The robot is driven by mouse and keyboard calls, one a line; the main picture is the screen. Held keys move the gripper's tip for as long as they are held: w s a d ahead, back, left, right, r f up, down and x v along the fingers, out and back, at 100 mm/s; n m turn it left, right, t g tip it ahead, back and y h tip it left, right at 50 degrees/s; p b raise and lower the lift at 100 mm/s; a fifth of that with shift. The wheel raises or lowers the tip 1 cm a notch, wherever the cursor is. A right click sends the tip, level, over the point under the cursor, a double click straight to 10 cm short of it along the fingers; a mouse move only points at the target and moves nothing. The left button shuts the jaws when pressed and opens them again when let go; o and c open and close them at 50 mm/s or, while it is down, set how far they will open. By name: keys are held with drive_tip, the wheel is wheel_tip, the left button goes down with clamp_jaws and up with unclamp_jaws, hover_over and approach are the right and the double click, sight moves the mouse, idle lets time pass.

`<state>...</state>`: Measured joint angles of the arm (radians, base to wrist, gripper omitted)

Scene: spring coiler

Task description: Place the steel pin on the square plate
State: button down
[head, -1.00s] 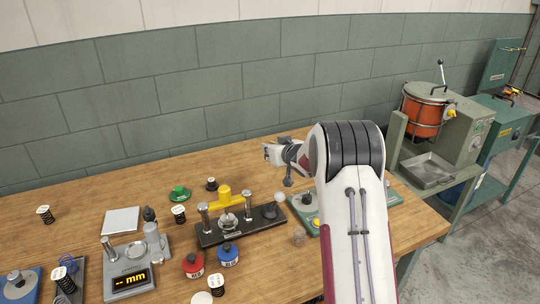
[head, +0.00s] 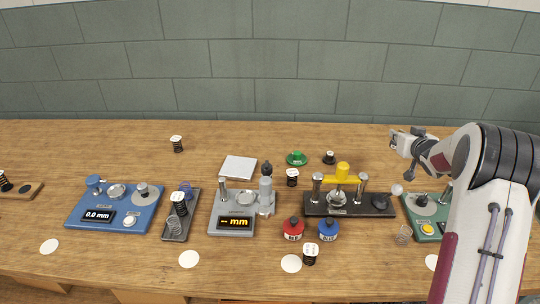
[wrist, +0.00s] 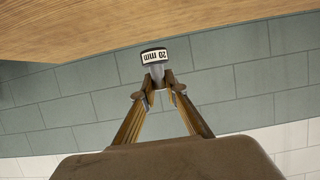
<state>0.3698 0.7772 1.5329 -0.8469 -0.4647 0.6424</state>
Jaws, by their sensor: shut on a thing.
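My gripper (wrist: 158,92) is shut on a grey steel pin (wrist: 157,77) with a dark-edged cap labelled "20 mm" in the wrist view. The cap points away from the fingers. In the head view my gripper (head: 396,142) is in the air at the right, above the back of the bench; the pin is too small to make out clearly there. The square plate (head: 238,167) is a pale, flat square lying on the bench left of centre. Its visible top is empty. My gripper is well to the right of it.
A grey gauge with a "mm" display (head: 235,224) stands just in front of the plate. A black fixture with a yellow handle (head: 343,172) stands farther right.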

drive_tip(key=w+a+r+n+y, duration=0.1)
drive_tip(key=w+a+n+y, duration=0.1)
drive_tip(key=a, duration=0.5)
drive_tip(key=w+a+r+n+y, duration=0.1)
drive_tip(key=a+y, duration=0.1)
drive_tip(key=a, duration=0.4)
drive_tip(key=n+g+y, duration=0.6)
drive_tip(key=n+y, duration=0.1)
drive_tip(key=n, duration=0.1)
hover_over(247, 166)
drive_tip(key=shift+s+d, duration=0.1)
drive_tip(key=shift+f, duration=0.1)
drive_tip(key=shift+f, duration=3)
drive_tip(key=shift+f, duration=1.85)
drive_tip(key=shift+f, duration=0.15)
